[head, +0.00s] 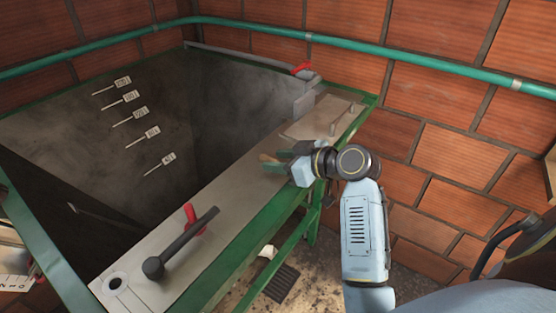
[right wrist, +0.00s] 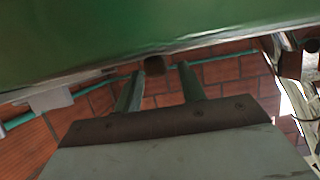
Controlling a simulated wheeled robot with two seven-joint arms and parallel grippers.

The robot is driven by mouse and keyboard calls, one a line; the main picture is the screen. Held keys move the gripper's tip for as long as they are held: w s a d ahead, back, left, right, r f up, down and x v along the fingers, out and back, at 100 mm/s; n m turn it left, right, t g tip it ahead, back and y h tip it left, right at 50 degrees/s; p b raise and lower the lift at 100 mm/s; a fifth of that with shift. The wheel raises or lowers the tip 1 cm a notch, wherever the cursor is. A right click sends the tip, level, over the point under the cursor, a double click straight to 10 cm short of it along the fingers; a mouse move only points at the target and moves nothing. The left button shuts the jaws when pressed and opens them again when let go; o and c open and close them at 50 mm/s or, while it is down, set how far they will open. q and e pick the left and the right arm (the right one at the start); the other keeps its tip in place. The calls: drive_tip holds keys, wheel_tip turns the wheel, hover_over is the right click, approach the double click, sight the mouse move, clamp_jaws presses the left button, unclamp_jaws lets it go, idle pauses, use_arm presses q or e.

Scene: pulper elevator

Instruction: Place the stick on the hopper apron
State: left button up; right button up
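The hopper apron (head: 235,188) is the grey metal ledge along the hopper's near green edge. My right gripper (head: 274,162) is over the apron, right of its middle. Its two green fingers stand apart; they also show in the right wrist view (right wrist: 160,72). A small brown piece (head: 268,157), probably the stick, shows at the fingertips. A dark brown end (right wrist: 154,65) shows between the fingers in the right wrist view, with a gap to the right finger. Most of it is hidden, and I cannot tell whether it touches the apron. My left gripper is not in view.
A black lever (head: 180,243) and a red handle (head: 190,215) stand on the apron's near-left part. The deep hopper pit (head: 225,105) opens beyond the apron. A green pipe (head: 420,62) runs along the brick wall. White level tags (head: 132,120) mark the hopper's inner wall.

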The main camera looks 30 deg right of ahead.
drive_tip(key=v, duration=1.1)
drive_tip(key=shift+d, duration=0.15)
drive_tip(key=shift+s, duration=0.1)
